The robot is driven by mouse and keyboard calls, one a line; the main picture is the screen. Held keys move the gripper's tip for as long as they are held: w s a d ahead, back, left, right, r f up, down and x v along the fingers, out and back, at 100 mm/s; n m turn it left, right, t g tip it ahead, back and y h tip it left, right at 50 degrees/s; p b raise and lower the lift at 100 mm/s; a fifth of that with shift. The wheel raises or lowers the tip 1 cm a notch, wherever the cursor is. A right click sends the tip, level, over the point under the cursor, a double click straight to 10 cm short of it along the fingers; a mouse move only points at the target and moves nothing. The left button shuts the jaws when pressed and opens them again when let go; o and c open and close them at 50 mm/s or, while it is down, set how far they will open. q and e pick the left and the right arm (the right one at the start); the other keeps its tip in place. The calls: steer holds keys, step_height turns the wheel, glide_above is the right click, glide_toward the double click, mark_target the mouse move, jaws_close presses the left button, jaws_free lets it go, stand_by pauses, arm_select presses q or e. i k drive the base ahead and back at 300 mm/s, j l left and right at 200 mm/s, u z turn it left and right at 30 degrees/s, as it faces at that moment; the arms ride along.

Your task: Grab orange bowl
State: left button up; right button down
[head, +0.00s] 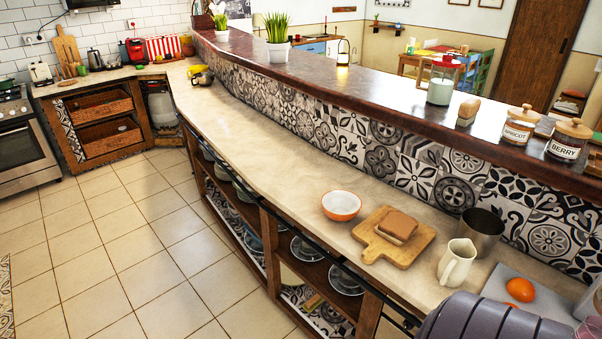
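The orange bowl (341,206) stands upright on the light lower counter, near its front edge. It is orange outside and white inside, and it looks empty. It is just left of a wooden cutting board and apart from it. Neither of my grippers shows in the head view, and nothing touches the bowl.
Right of the bowl are the cutting board (381,252) with bread slices (397,226), a white pitcher (457,262), a dark metal cup (480,234) and a ribbed purple-grey object (485,319). A tiled wall rises behind. The counter (270,155) left of the bowl is clear.

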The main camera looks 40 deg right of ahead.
mark_target(340, 205)
steer(key=i+j+z, duration=0.1)
steer(key=i+z, duration=0.25)
steer(key=i+j+z, duration=0.35)
steer(key=i, duration=0.2)
steer(key=l, duration=0.1)
